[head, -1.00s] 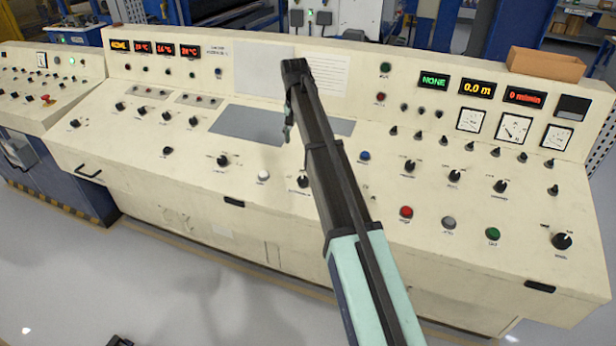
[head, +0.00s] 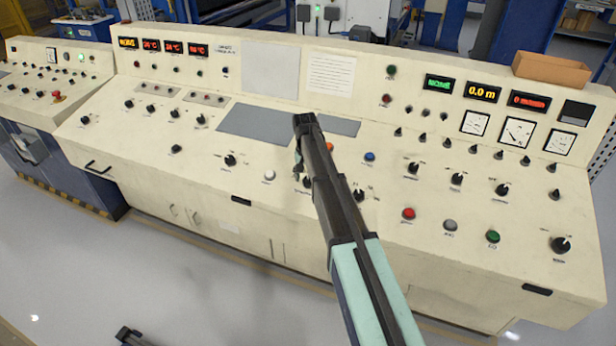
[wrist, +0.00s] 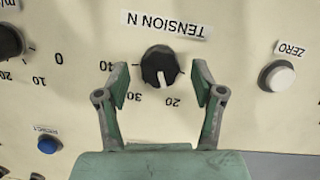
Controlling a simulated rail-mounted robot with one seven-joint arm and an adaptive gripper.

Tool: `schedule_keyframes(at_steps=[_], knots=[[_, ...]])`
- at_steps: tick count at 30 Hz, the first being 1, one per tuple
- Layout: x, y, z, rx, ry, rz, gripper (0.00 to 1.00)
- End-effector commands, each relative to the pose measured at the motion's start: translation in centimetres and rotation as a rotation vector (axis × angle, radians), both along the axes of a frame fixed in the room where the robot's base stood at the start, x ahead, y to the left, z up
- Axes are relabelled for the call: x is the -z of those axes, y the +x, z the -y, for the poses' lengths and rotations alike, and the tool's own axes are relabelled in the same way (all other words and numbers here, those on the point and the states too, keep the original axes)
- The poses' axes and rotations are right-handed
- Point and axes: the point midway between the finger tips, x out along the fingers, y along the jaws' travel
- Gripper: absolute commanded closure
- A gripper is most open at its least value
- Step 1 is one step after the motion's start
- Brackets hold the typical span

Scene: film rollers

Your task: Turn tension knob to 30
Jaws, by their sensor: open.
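The black tension knob (wrist: 160,66) shows in the wrist view on the cream panel, under an upside-down "TENSION N" label (wrist: 166,24). Its white pointer line points down in the picture, between the marks 30 (wrist: 135,97) and 20 (wrist: 172,102), nearer to 20. My gripper (wrist: 160,82) is open, its green-padded fingers spread to the left and right of the knob, with gaps to it. In the head view my gripper (head: 298,160) hangs over the console's middle, and the knob (head: 307,182) is partly hidden behind my arm.
A white ZERO button (wrist: 281,76) lies right of the knob in the wrist view. A blue button (wrist: 47,145) and a black m/min knob (wrist: 8,40) lie to the left. The console (head: 250,205) carries several other knobs and buttons around my arm.

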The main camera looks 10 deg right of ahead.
Motion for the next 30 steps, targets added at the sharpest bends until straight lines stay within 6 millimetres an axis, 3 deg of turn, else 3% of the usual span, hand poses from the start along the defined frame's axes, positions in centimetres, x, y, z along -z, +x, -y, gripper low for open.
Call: schedule_keyframes(at_steps=[6,14,19,30], knots=[[1.10,-0.06,0.07,0.000,0.000,-0.001,0.32],[1.16,-0.05,0.06,0.000,0.000,0.000,0.32],[1.15,-0.05,0.06,0.000,0.000,0.000,0.92],[1.23,-0.07,0.09,0.025,0.005,0.002,0.92]])
